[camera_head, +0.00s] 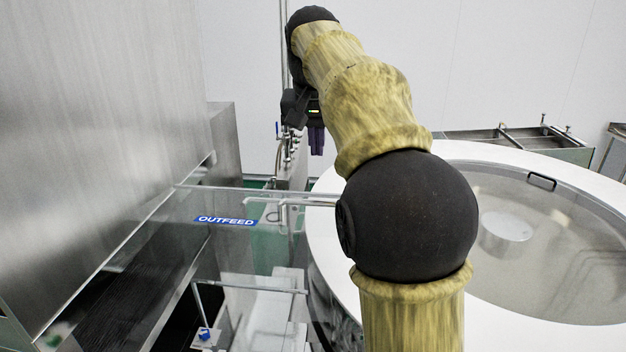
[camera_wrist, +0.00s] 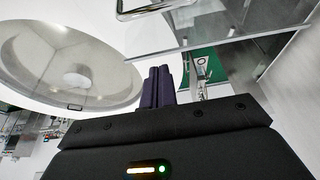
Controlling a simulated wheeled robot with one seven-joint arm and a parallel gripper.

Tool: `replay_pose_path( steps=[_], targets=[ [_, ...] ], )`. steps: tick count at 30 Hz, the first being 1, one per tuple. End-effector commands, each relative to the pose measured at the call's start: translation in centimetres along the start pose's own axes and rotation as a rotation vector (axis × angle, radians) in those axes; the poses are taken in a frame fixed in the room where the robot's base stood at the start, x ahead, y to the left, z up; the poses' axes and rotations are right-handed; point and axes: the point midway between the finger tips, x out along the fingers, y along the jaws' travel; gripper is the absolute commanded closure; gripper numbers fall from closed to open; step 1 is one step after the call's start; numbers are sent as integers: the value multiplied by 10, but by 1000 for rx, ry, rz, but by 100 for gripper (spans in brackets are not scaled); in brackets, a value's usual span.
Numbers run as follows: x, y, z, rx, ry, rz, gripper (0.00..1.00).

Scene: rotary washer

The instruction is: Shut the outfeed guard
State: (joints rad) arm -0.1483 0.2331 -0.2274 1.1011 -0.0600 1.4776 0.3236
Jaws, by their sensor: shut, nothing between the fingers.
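The outfeed guard (camera_head: 165,232) is a clear panel with a blue "OUTFEED" label (camera_head: 226,221), beside the steel housing at left in the head view. A bent metal handle (camera_head: 268,211) is at its right end, partly behind my arm. In the wrist view the clear panel (camera_wrist: 205,32) shows at the top, with a metal handle (camera_wrist: 150,9) at the top edge. My gripper (camera_head: 316,142) is beyond the guard in the head view, its dark fingers pointing down. In the wrist view its purple fingers (camera_wrist: 158,84) are together and empty, apart from the panel.
A large round washer with a white rim (camera_head: 336,178) and clear lid fills the right. The tall steel housing (camera_head: 95,110) stands close at left. A row of metal fittings (camera_head: 290,150) is behind my gripper. A steel tray (camera_head: 515,140) stands at the back right.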

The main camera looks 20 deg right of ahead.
Motion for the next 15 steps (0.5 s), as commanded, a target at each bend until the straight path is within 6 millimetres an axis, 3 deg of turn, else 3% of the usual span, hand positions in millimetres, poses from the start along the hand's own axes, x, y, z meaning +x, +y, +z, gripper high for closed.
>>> replay_pose_path(
  steps=[10, 15],
  targets=[
    [3, 2, 0, 3, -1, 1, 100],
    [16, 2, 0, 2, -4, 2, 100]
  ],
)
